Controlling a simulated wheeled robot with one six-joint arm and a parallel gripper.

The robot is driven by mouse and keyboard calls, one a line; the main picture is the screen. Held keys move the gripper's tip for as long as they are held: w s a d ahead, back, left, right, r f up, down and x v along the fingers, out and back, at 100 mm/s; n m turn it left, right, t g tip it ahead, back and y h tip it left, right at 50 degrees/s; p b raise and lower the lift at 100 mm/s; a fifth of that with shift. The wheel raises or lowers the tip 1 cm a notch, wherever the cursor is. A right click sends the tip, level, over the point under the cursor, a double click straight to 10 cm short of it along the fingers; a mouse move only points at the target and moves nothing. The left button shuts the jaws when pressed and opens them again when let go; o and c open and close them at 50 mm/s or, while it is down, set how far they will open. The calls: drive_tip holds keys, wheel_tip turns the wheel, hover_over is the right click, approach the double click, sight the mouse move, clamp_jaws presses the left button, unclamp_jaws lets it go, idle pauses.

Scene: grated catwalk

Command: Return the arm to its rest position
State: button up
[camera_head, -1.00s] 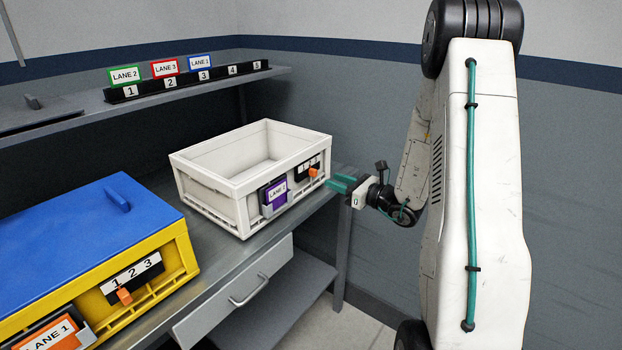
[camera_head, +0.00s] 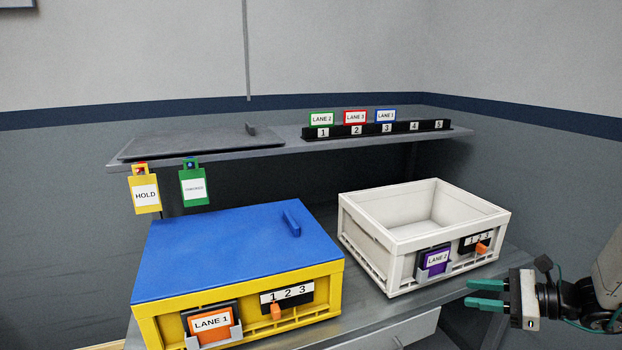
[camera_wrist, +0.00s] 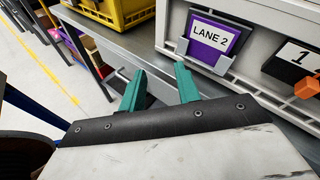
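My gripper (camera_head: 487,294) is at the right edge of the head view, with its two green fingers apart and nothing between them. It is in front of and to the right of the white crate (camera_head: 372,232), apart from it. The fingers also show in the wrist view (camera_wrist: 160,88), with a gap between them. The white crate is open and looks empty inside. Its front carries a purple LANE 2 card (camera_head: 435,261) in a holder and a 1-2-3 plate with an orange slider (camera_head: 482,249).
A yellow crate (camera_head: 165,328) with a blue lid (camera_head: 225,247) stands left on the bench, bearing an orange LANE 1 card (camera_head: 211,322). A shelf (camera_head: 290,148) above holds a numbered card rack (camera_head: 376,130). HOLD (camera_head: 146,193) and green (camera_head: 194,186) tags hang from it.

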drive_tip(key=s+a+r+n+g+h, duration=0.2)
drive_tip(key=s+a+r+n+g, duration=0.15)
drive_tip(key=s+n, duration=0.3)
drive_tip(key=s+a+r+n+g+h, duration=0.1)
drive_tip(key=s+a+r+n+g, duration=0.1)
drive_tip(key=s+a+n+g, duration=0.4)
drive_tip(key=s+r+n+t+h, duration=0.3)
drive_tip(key=s+r+n+h, duration=0.5)
drive_tip(key=s, duration=0.3)
drive_tip(key=shift+s+a+n+h, duration=0.2)
drive_tip(key=shift+s+n+h, duration=0.15)
drive_tip(key=shift+n+h, duration=0.3)
